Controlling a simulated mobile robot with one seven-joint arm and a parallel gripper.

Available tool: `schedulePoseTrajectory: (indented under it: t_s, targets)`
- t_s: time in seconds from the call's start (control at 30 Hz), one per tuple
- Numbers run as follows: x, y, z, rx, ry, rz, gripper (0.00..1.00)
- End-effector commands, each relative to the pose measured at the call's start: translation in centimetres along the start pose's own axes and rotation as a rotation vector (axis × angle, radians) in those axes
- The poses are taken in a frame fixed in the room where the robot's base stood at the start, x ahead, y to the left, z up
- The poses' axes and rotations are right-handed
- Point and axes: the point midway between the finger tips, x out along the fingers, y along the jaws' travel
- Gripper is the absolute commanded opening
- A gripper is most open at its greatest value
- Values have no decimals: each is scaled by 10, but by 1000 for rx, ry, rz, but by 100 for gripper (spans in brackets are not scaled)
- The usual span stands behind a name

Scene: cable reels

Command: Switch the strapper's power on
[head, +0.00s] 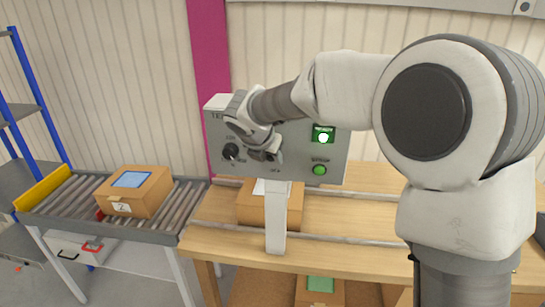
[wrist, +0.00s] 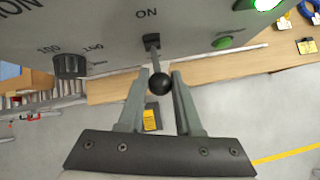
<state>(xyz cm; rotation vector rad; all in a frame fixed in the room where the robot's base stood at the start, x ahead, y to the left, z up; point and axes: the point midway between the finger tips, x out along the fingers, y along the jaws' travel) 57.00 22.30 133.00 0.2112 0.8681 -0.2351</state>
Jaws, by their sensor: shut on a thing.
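The strapper's grey control panel (head: 300,155) stands above the wooden bench. In the wrist view, a toggle lever (wrist: 155,63) with a black ball knob (wrist: 160,83) sticks out of the panel below the label "ON". My gripper (wrist: 160,80) is shut on the knob, one finger on each side. In the head view my gripper (head: 266,153) is at the lower middle of the panel and hides the lever. I cannot tell surely whether the lever is tilted up or down. A lamp (head: 323,137) at the panel's right glows green-white.
A black dial (head: 231,151) is left of the lever, and a green button (head: 320,170) is to its right. A cardboard box (head: 255,208) is on the bench (head: 350,235) below the panel. Another box (head: 135,190) sits on the roller conveyor (head: 185,200) at left.

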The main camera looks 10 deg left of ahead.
Motion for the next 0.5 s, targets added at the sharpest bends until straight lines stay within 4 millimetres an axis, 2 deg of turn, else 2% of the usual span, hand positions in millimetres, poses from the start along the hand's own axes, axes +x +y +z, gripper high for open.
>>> schedulePoseTrajectory:
  t_s: [0.23,0.27,0.4,0.43,0.5]
  targets:
    - [0,0,1,2,-2,1,0]
    - [0,0,1,2,-2,2,35]
    - [0,0,1,2,-2,1,60]
    - [0,0,1,2,-2,1,64]
    - [0,0,1,2,-2,1,64]
